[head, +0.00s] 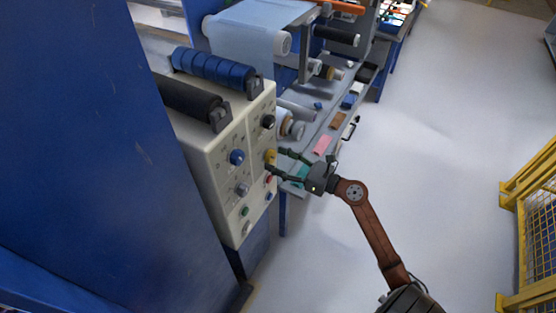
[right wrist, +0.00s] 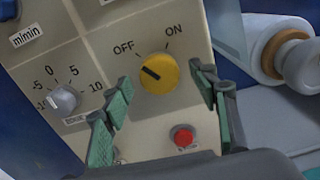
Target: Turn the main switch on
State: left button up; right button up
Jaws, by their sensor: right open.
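The main switch is a round yellow knob (head: 270,156) on the cream control panel (head: 215,160). In the right wrist view the yellow knob (right wrist: 158,74) sits below the printed words OFF and ON. Its dark mark points up and left, on the OFF side. My right gripper (head: 275,163) is open at the panel, its fingers reaching toward the knob. In the right wrist view the green-padded fingers of my right gripper (right wrist: 161,78) stand on either side of the knob, with gaps showing. I cannot tell the exact depth. My left gripper is not in view.
A red button (right wrist: 183,136) sits just below the knob, and a grey dial (right wrist: 63,99) is to its left. A blue knob (head: 237,157) is also on the panel. Film rollers (head: 215,68) are behind. Yellow fencing (head: 530,185) stands right; the floor between is clear.

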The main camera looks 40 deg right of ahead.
jog(key=shift+w, duration=0.1)
jog(key=shift+c, duration=0.5)
jog(key=c, duration=1.1)
jog(key=shift+o, duration=0.2)
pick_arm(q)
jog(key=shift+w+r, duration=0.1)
